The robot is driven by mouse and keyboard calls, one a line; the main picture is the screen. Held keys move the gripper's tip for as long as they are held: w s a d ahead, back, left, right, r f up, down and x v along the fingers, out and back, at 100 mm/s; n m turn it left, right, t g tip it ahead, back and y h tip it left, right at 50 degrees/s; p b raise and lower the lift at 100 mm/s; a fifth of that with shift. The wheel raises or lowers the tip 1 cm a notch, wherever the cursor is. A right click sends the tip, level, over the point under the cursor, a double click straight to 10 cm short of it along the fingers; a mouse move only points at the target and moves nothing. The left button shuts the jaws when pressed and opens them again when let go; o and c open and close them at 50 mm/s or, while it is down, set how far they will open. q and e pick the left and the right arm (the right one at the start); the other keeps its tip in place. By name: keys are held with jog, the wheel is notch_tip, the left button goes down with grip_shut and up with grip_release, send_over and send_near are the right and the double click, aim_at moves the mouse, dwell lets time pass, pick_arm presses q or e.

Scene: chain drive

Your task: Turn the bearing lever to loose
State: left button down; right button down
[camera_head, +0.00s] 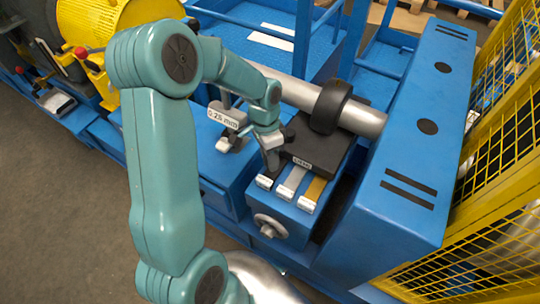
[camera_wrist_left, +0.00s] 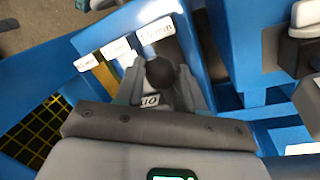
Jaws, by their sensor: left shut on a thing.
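My left gripper (camera_head: 270,158) reaches down at the near left edge of the dark bearing block (camera_head: 318,143). Part of a label (camera_wrist_left: 149,100) shows beside the knob in the wrist view. My right gripper is not in view.
A steel shaft (camera_head: 290,90) with a black ring (camera_head: 330,106) runs above the block. Labelled strips, including a yellow one (camera_head: 314,191), lie in front. A handwheel (camera_head: 270,226) projects below. A yellow mesh guard (camera_head: 500,150) stands right. A "0.25 mm" tag (camera_head: 228,115) is left of the gripper.

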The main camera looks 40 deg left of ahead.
pick_arm(q)
jog(key=c, duration=0.7)
grip_release()
jog(key=shift+w, duration=0.1)
jog(key=a+r, duration=0.1)
jog(key=r, duration=0.4)
jog(key=a+r+p, duration=0.1)
jog(key=r, duration=0.4)
jog(key=w+a+r, duration=0.1)
jog(key=r, duration=0.5)
jog(key=shift+r, duration=0.1)
